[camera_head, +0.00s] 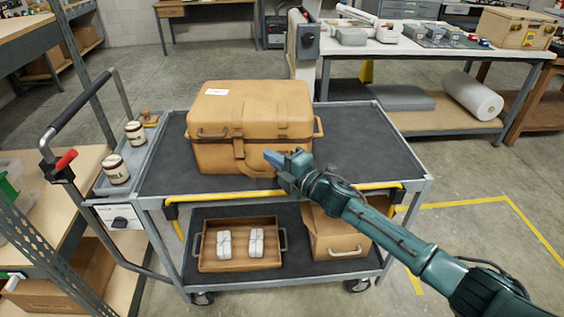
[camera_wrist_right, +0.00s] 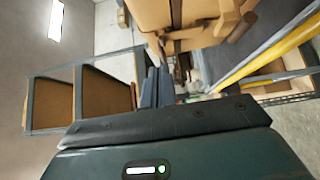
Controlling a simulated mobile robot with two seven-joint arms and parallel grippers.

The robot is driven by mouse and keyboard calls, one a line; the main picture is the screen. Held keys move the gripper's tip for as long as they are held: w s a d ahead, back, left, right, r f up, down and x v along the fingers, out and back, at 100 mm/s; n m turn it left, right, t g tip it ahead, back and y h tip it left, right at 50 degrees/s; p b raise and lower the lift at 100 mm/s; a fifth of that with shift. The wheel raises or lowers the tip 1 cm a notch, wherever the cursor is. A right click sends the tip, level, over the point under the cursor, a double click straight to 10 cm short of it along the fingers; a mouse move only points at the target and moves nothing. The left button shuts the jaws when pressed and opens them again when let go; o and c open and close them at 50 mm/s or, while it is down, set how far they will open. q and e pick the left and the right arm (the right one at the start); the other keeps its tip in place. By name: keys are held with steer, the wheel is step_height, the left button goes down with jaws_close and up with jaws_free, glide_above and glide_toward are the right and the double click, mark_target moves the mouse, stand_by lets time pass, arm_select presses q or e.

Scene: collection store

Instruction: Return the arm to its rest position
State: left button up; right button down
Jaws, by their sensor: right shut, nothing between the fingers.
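My right arm comes in from the lower right in the head view. Its gripper (camera_head: 287,160) is shut and empty, in front of the tan case (camera_head: 250,110) on the cart's top shelf. The fingertips overlap the case's lower right front in the picture; I cannot tell whether they touch it. In the right wrist view, the blue-grey fingers (camera_wrist_right: 156,88) are together with nothing held, and the case (camera_wrist_right: 185,12) shows above them, tilted in the picture. My left gripper is not in view.
The cart (camera_head: 380,150) has a yellow bar along its front edge. Its lower shelf holds a wooden tray (camera_head: 205,262) with two white bundles and a tan box (camera_head: 335,238). Jars stand at the left end. A workbench (camera_head: 430,50) is behind; floor at right is open.

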steer(key=s+d+f+m+g+h, duration=0.1)
steer(key=s+d+f+m+h, duration=0.2)
steer(key=s+f+m, duration=0.3)
steer(key=s+d+f+m+g+h, duration=0.1)
steer(key=s+d+f+m+h, duration=0.2)
steer(key=s+f+m, duration=0.4)
steer(key=s+d+f+m+g+h, duration=0.1)
steer(key=s+d+f+m+h, duration=0.2)
steer(key=s+m, duration=0.7)
steer(key=s+d+f, duration=0.1)
steer(key=s, duration=0.4)
steer(key=s+d+f, duration=0.1)
steer(key=s+f, duration=0.1)
steer(key=s, duration=0.3)
steer(key=shift+s+d+f, duration=0.2)
steer(key=shift+d+f, duration=0.05)
steer(key=shift+d, duration=0.05)
